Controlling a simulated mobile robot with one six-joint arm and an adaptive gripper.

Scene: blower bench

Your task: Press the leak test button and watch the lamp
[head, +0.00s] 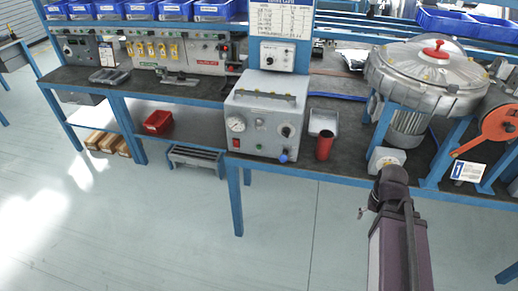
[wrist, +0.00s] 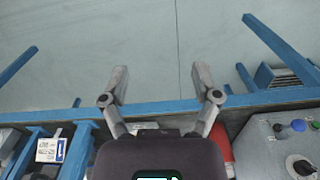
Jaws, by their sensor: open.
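A grey test box (head: 262,124) with a pressure gauge (head: 236,124) stands at the front edge of the bench. Its front has a red rocker switch (head: 236,143), a dark knob (head: 286,131) and a blue button (head: 283,157). The wrist view shows part of the box (wrist: 268,152) at lower right, with the blue button (wrist: 298,125) and a green round part (wrist: 315,124). I cannot read which control is the leak test button or which is the lamp. My gripper (wrist: 160,80) is open and empty, over floor and apart from the box. The head view mostly hides it.
A red cup (head: 324,148) stands just right of the box. Further right is a large round blower (head: 425,75) on a blue stand, then an orange tool (head: 500,125). The blue bench edge (wrist: 160,108) runs below my fingertips in the wrist view. Open floor lies in front.

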